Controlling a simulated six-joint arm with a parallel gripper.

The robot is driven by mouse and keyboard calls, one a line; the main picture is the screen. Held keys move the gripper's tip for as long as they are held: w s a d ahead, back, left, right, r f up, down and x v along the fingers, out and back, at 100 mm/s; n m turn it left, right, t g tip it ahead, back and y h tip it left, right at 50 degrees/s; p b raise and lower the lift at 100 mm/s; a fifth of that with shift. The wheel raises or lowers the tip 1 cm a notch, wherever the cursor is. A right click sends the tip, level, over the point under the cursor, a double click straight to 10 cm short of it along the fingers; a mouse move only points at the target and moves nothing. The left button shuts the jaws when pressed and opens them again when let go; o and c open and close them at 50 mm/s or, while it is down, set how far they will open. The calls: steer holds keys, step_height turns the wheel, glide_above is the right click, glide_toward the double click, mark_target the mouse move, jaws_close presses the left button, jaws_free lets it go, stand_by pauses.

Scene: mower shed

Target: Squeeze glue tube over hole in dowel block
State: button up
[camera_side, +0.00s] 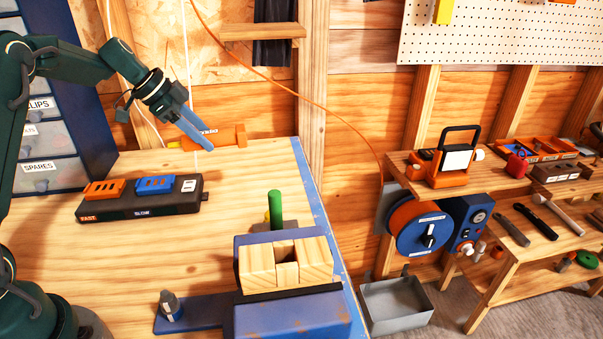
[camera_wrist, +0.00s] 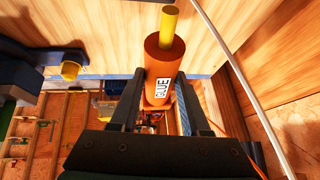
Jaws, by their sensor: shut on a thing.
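The glue tube (camera_side: 228,138) is orange with a yellow nozzle and lies level near the back edge of the bench, nozzle pointing left. My gripper (camera_side: 206,146) is shut on it. In the wrist view the glue tube (camera_wrist: 163,55) sits between the two fingers of my gripper (camera_wrist: 160,80), its GLUE label showing and its nozzle pointing up the picture. The pale wooden dowel block (camera_side: 316,262) is clamped in a blue vise (camera_side: 292,318) at the front right of the bench. The tube is well behind and left of the block.
A dark switch box (camera_side: 140,205) with orange, blue and white parts stands on the bench left of the vise. A green upright rod (camera_side: 275,208) stands just behind the block. Drawers (camera_side: 45,140) are at the left. The bench between tube and vise is mostly clear.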

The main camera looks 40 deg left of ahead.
steer(key=shift+s+d+t+h, duration=0.1)
steer(key=shift+d+t+h, duration=0.15)
steer(key=shift+h, duration=0.25)
steer(key=s+d+r+m+g+h, duration=0.1)
steer(key=s+d+r+m+h, duration=0.15)
steer(key=d, duration=0.55)
steer(key=s+d+r+m+h, duration=0.1)
steer(key=d+r+m+h, duration=0.2)
steer(key=d, duration=0.4)
steer(key=s+d+r+m+g+h, duration=0.1)
steer(key=s+d+r+m+h, duration=0.2)
steer(key=d, duration=0.5)
steer(key=s+d+r+m+g+h, duration=0.3)
steer(key=s+d+r+g+h, duration=0.2)
steer(key=s+d+r, duration=0.6)
steer(key=s+d+g, duration=0.1)
steer(key=d+g, duration=0.1)
steer(key=d, duration=0.2)
steer(key=shift+s, duration=0.25)
steer(key=shift+f+m, duration=0.15)
steer(key=shift+m, duration=0.1)
step_height(320, 180, down, 6)
steer(key=shift+f, duration=0.25)
